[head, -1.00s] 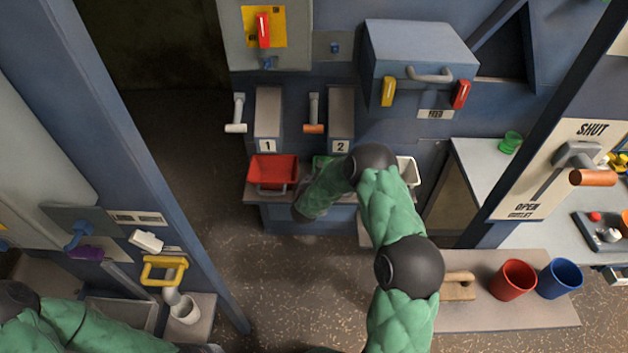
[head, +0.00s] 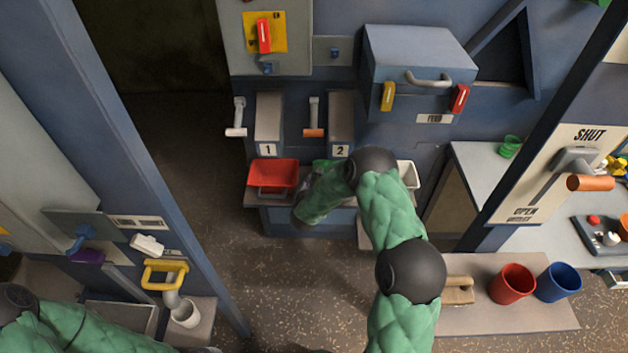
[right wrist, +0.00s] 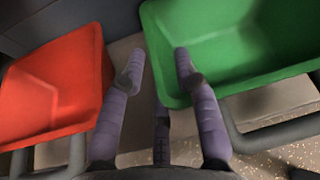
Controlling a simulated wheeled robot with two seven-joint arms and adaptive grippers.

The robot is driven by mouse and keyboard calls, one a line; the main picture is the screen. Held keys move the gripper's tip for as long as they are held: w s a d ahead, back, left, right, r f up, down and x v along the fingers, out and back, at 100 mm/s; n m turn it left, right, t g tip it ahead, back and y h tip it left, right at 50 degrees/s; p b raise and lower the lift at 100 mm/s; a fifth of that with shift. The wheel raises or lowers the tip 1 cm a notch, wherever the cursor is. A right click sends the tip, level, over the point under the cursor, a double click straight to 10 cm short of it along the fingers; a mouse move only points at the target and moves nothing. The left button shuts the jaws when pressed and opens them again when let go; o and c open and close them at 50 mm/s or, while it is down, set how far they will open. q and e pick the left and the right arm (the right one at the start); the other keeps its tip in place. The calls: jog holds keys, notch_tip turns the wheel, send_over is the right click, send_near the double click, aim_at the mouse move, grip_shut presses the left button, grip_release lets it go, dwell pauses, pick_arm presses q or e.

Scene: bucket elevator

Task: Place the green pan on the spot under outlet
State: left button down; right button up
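The green pan (right wrist: 235,40) fills the upper right of the right wrist view. In the head view it is mostly hidden behind my right arm, below the chute marked 2 (head: 341,115). My right gripper (right wrist: 160,53) is open. Its right finger overlaps the green pan's near left edge and its left finger lies toward the gap beside the red pan (right wrist: 50,85). I cannot tell whether either finger touches the green pan. The outlet lever (head: 590,183) is on a panel marked SHUT and OPEN at the right. My left arm enters at lower left; its fingers are out of view.
The red pan also shows in the head view (head: 272,172), below chute 1 (head: 268,115). A white container (head: 408,174) stands right of my right arm. A red cup (head: 512,284) and a blue cup (head: 558,282) stand on a low shelf (head: 490,318). Speckled floor is clear in the middle.

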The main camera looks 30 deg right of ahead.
jog(key=p+v, duration=0.3)
jog(key=v, duration=0.6)
jog(key=s+a+f+m+g+y, duration=0.1)
jog(key=s+a+f+m+g, duration=0.15)
jog(key=s+f+g, duration=0.35)
jog(key=s+a+f+m+g+y, duration=0.1)
jog(key=s+a+f+m+y, duration=0.2)
jog(key=s, duration=0.6)
jog(key=s+a+f+m+g, duration=0.1)
jog(key=s+f+m+g, duration=0.35)
jog(key=s, duration=0.25)
jog(key=s+a+f+m+g+y, duration=0.1)
jog(key=s+a+m+g+y, duration=0.2)
jog(key=s+a+m+y, duration=0.55)
jog(key=w+a+m+t, duration=0.2)
jog(key=a+m+t, duration=0.2)
jog(key=a+m, duration=0.4)
jog(key=m, duration=0.7)
jog(key=shift+w+a+f, duration=0.25)
jog(key=shift+a, duration=0.1)
jog(key=shift+m, duration=0.25)
